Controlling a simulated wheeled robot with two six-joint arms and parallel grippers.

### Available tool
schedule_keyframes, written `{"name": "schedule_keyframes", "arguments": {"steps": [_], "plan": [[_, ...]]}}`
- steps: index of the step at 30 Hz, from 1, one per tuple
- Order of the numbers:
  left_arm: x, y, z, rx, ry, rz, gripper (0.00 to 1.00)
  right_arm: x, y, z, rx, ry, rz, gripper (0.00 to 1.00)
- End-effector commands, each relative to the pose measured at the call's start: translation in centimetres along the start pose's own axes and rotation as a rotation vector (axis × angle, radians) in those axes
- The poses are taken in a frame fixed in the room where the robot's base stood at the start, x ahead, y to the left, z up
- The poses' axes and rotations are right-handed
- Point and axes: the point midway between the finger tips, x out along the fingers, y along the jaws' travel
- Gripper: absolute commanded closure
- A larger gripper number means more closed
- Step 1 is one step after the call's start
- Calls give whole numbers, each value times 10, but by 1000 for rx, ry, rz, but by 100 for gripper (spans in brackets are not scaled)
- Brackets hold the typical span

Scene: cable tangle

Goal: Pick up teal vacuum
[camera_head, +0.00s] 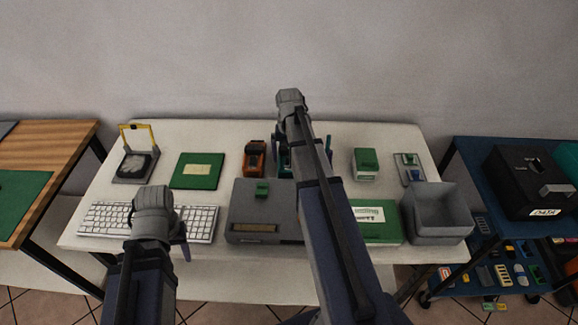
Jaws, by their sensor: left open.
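A teal object (285,162), probably the teal vacuum, stands at the back middle of the white table. My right arm hides much of it. My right gripper (304,148) is over it, with dark fingers showing apart on either side of the arm; contact with the teal object cannot be seen. My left gripper (157,236) is open above the front left of the table, over the keyboard and well away from the teal object. One of its dark fingers shows at its right side.
An orange device (255,160) stands just left of the teal object. A grey box-like device (256,222) is in front. A green box (365,164) and an open grey bin (438,213) are on the right. A white keyboard (199,222) lies front left.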

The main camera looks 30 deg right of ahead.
Motion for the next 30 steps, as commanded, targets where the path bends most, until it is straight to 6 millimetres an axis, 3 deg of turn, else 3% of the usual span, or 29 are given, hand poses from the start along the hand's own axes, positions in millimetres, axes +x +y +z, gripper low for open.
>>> {"name": "schedule_keyframes", "arguments": {"steps": [1, 3, 11, 30], "plan": [[13, 1, -1, 0, 0, 0, 50, 13, 0, 0, 0, 0, 0, 0], [17, 2, -1, 0, 0, 0, 50, 17, 0, 1, 0, 0, 0, 0], [15, 2, -1, 0, 0, 0, 50, 15, 0, 1, 0, 0, 0, 0], [15, 2, -1, 0, 0, 0, 50, 16, 0, 1, 0, 0, 0, 71]]}}
